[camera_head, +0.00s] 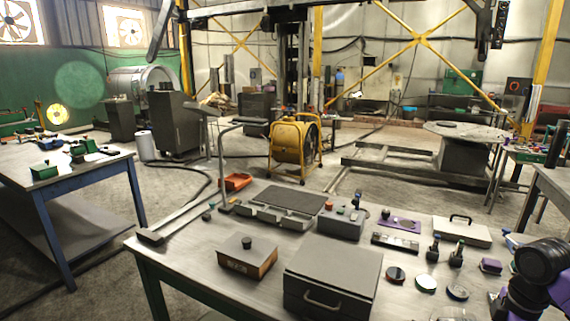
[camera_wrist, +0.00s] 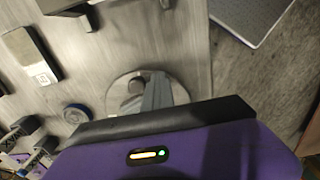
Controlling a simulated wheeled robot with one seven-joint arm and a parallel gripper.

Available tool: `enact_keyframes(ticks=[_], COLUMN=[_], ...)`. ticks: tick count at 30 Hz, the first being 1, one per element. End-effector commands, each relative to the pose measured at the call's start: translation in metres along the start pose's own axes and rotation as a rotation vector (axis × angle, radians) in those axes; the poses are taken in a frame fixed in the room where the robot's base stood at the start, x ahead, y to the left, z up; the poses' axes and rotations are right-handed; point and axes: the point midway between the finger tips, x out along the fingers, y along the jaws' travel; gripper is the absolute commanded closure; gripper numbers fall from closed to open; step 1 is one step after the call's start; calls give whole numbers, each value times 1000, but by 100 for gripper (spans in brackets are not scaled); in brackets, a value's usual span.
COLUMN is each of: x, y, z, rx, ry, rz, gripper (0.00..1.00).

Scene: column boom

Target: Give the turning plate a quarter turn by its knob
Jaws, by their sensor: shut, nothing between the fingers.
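The turning plate is a round grey disc (camera_wrist: 117,98) lying on the metal table in the wrist view, with a short round knob (camera_wrist: 137,85) standing on it. My gripper (camera_wrist: 158,82) is over the plate, its grey fingers closed together just right of the knob. The fingers hold nothing; I cannot tell whether they touch the knob. My purple gripper body hides the near part of the plate. In the head view, a pale disc (camera_head: 452,315) cut off by the bottom edge seems to be the same plate; my fingers are out of that view.
In the wrist view, a blue-rimmed disc (camera_wrist: 75,113) and a grey block (camera_wrist: 31,55) lie left of the plate. The table edge is to the right. In the head view, a large grey case (camera_head: 333,275) and a knobbed box (camera_head: 247,257) stand on the table.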

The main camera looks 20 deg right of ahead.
Motion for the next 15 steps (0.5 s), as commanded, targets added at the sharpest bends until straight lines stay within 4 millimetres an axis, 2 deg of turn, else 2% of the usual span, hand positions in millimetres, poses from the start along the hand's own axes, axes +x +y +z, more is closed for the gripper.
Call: enact_keyframes(ticks=[2, 15], x=[4, -40], y=[-6, -3], z=[0, -1], rx=[-3, -5], ry=[-5, -3], rz=[-21, -11], gripper=[100, 100])
